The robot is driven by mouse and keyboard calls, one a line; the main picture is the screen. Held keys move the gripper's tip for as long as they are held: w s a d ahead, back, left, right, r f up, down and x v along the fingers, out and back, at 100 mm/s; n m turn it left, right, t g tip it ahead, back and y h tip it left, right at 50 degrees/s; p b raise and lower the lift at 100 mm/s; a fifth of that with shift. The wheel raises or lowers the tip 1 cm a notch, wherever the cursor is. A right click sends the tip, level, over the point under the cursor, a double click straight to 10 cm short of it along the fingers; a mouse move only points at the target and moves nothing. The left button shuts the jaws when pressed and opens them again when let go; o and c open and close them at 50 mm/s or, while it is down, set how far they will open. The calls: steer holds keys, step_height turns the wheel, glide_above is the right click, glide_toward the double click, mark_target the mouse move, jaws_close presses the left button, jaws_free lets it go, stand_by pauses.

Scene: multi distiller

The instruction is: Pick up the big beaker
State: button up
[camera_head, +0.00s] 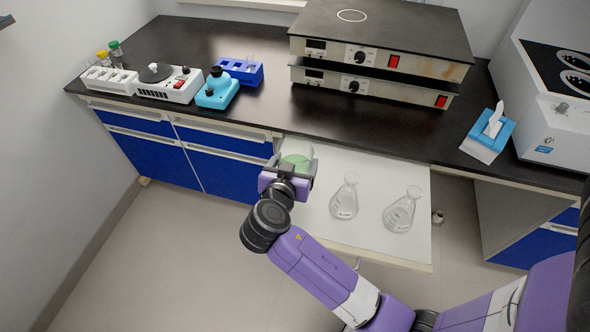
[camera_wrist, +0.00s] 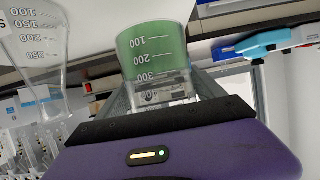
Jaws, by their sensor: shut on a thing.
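The big beaker (camera_wrist: 152,50) is clear glass with graduation marks and green contents. In the wrist view it stands out between the fingers of my gripper (camera_wrist: 165,95), which are shut on it. In the head view the beaker (camera_head: 298,152) shows just beyond my gripper (camera_head: 290,168), at the left end of the white pull-out board. My gripper hides part of it there. I cannot tell whether its base touches the board.
Two conical flasks, one in the middle (camera_head: 344,197) and one to the right (camera_head: 402,210), stand on the white board (camera_head: 375,170). Stacked hotplate units (camera_head: 375,60), a cyan device (camera_head: 217,90), a blue rack (camera_head: 240,71) and a tissue box (camera_head: 487,138) sit on the dark bench.

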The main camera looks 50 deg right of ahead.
step_height(320, 180, up, 14)
steer(key=shift+f, duration=0.25)
stand_by(0.6)
